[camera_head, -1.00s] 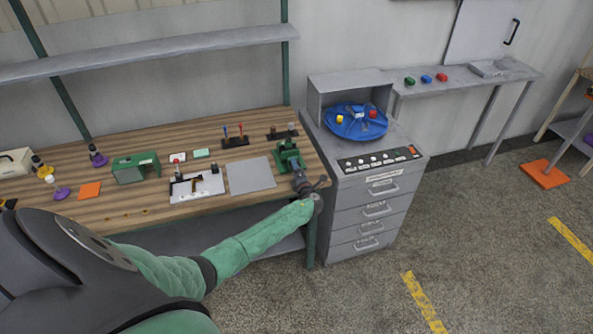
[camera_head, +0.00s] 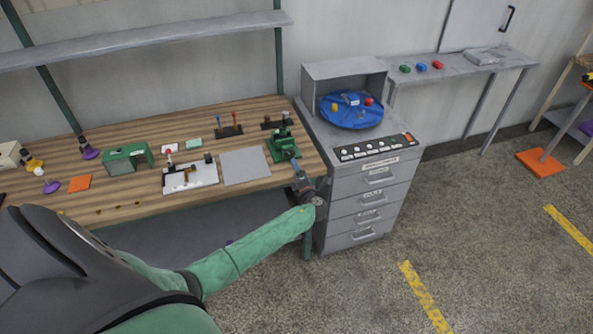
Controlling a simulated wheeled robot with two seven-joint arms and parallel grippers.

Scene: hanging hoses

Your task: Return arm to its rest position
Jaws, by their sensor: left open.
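My left arm, in a green sleeve, reaches from the lower left toward the front right corner of the wooden workbench (camera_head: 130,205). My left gripper (camera_head: 295,165) is at that corner, just in front of the green vise (camera_head: 281,145). It is small and dark in the view, and its jaws are open. I cannot tell whether it touches the vise. I see nothing held in it. My right gripper is out of the picture.
A grey drawer cabinet (camera_head: 362,208) stands right of the gripper, with a blue disc (camera_head: 350,113) on top. A grey sheet (camera_head: 245,166) and a white board (camera_head: 190,178) lie on the bench. A grey shelf (camera_head: 150,38) runs above. Floor (camera_head: 480,225) is open at right.

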